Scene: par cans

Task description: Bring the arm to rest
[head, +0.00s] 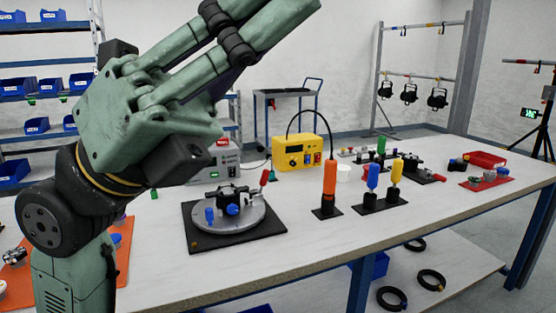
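My gripper (262,27) is large and close in the upper left of the head view, at the end of my green and black arm. Its long green fingers with black joints point up and to the right, and some run out at the top edge. I see nothing held in the visible part. It shows in front of the blue shelf and the wall, and appears above the workbench (330,240). How far apart the fingertips are is not clear from this side.
The bench carries a black-based round fixture (229,218), an orange-handled tool (329,185), blue and yellow-handled tools (395,180) and a yellow box (300,152). Lamps hang on a rack (378,70) behind. The bench's front strip is clear. Black rings (431,280) lie on the lower shelf.

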